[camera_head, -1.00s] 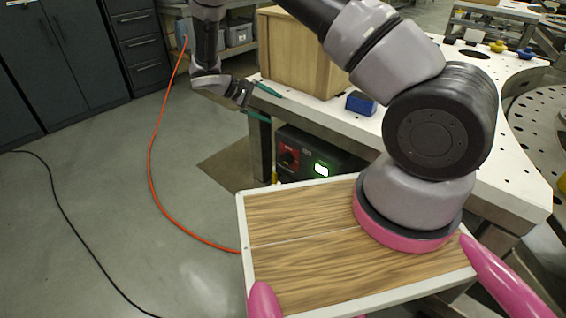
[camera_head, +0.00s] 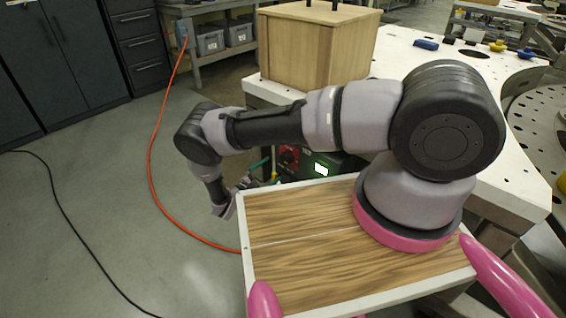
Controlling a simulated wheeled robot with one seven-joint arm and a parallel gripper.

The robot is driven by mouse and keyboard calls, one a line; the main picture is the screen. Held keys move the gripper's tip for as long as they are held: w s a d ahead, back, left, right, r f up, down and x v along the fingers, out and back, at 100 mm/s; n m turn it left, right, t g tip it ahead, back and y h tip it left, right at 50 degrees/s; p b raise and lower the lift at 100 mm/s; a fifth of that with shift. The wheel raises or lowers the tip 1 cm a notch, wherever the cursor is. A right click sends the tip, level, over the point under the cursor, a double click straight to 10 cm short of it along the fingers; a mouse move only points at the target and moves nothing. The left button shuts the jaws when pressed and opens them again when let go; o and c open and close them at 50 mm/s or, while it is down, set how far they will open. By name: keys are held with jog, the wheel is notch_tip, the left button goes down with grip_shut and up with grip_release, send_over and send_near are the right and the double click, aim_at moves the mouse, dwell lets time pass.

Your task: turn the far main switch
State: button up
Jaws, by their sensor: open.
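A red switch panel with a dark round knob (camera_head: 288,158) is on the front of a black box under the white table. My arm partly covers the box, and the knob's setting is too small to tell. I cannot tell whether a fingertip touches the knob. No held object shows.
A wooden crate (camera_head: 318,45) stands on the white perforated table (camera_head: 410,55), above the black box. An orange cable (camera_head: 152,150) runs along the floor from a small blue box (camera_head: 182,30) on the back bench. The left floor is clear apart from cables.

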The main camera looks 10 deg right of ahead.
aim_at(283, 161)
jog(key=x, duration=0.8)
jog(key=shift+c, duration=0.3)
jog(key=c, duration=1.3)
